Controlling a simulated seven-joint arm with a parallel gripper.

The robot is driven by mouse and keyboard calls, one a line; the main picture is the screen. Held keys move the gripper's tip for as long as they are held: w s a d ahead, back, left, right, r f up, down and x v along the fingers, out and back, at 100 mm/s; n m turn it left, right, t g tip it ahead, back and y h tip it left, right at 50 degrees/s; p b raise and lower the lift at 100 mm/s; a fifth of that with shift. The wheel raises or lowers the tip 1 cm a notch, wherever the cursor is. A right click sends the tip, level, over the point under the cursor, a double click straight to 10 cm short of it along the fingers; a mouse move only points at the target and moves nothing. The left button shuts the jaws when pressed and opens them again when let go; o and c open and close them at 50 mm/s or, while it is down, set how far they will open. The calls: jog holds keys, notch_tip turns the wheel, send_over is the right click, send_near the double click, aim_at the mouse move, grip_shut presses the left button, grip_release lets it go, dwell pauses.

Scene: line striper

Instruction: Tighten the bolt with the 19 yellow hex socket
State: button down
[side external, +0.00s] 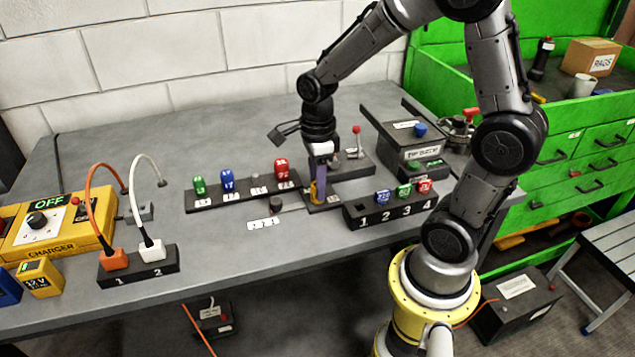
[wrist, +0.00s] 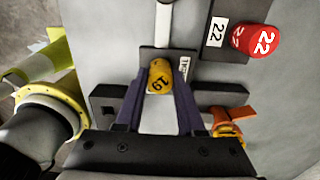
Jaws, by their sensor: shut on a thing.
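My gripper (side external: 318,180) points down over the middle of the bench and is shut on the yellow socket (side external: 317,193). In the wrist view the socket (wrist: 158,78), marked 19, sits between the two fingertips of my gripper (wrist: 158,85). The socket is over a small dark plate (side external: 326,205) with a white label; I cannot tell whether it touches it. No bolt is visible beneath the socket.
A rack (side external: 238,197) left of my gripper holds green, blue and red sockets, with a gap before the red one (wrist: 262,41). A numbered block (side external: 395,211) stands close at right, its slot 1 empty. A dark box (side external: 415,150) stands behind.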

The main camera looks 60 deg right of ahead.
jog(key=shift+m, duration=2)
jog(key=shift+c, duration=0.6)
grip_release()
jog(key=shift+r, duration=3.5)
